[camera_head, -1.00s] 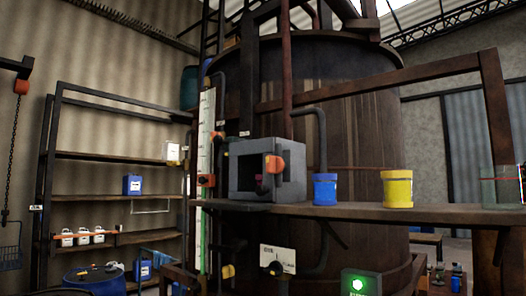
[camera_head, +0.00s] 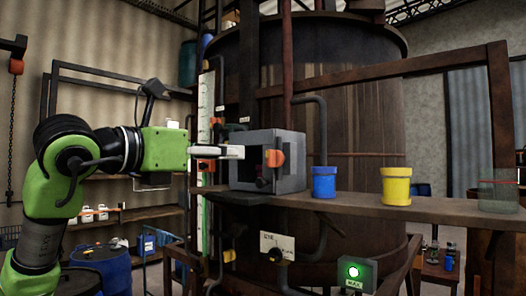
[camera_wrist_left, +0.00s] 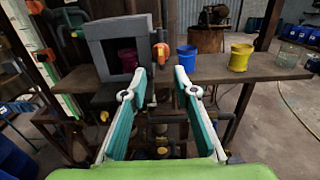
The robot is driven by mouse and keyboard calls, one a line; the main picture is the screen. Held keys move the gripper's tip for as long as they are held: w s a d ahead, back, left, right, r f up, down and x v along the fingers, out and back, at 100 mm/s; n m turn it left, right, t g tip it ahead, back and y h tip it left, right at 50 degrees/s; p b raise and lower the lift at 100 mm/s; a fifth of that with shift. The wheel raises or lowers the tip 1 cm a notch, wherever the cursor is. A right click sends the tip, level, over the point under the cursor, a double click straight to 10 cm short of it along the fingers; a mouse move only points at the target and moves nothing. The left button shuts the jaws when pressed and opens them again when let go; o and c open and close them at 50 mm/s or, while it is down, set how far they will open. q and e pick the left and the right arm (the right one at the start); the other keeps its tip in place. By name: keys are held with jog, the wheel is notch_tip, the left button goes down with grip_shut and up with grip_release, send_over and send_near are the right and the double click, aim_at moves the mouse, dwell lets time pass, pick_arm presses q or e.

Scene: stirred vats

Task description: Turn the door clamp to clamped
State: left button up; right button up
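The grey box (camera_head: 240,172) stands on the shelf with its front opening showing. An orange door clamp (camera_head: 277,158) sits at the right side of that opening; it also shows in the left wrist view (camera_wrist_left: 162,50). Its exact turn is too small to tell. My left gripper (camera_head: 242,152) reaches in from the left, in front of the box and left of the clamp. In the left wrist view my left gripper (camera_wrist_left: 162,75) has its fingers spread with nothing between them, below the clamp and apart from it. My right gripper is out of view.
A dark red thing (camera_wrist_left: 127,57) is inside the box. A blue jar (camera_head: 324,182) and a yellow jar (camera_head: 396,186) stand right of the box on the shelf (camera_head: 440,211). A glass beaker (camera_head: 498,192) is at the far right. The large vat (camera_head: 360,110) rises behind.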

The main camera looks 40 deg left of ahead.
aim_at(267, 154)
pick_arm(q)
jog(key=w+p, duration=0.1)
jog(key=w, duration=0.3)
jog(key=w+p, duration=0.1)
jog(key=w, duration=0.3)
jog(key=w+d+p, duration=0.1)
jog(key=w+p, duration=0.1)
jog(key=w, duration=0.2)
grip_shut()
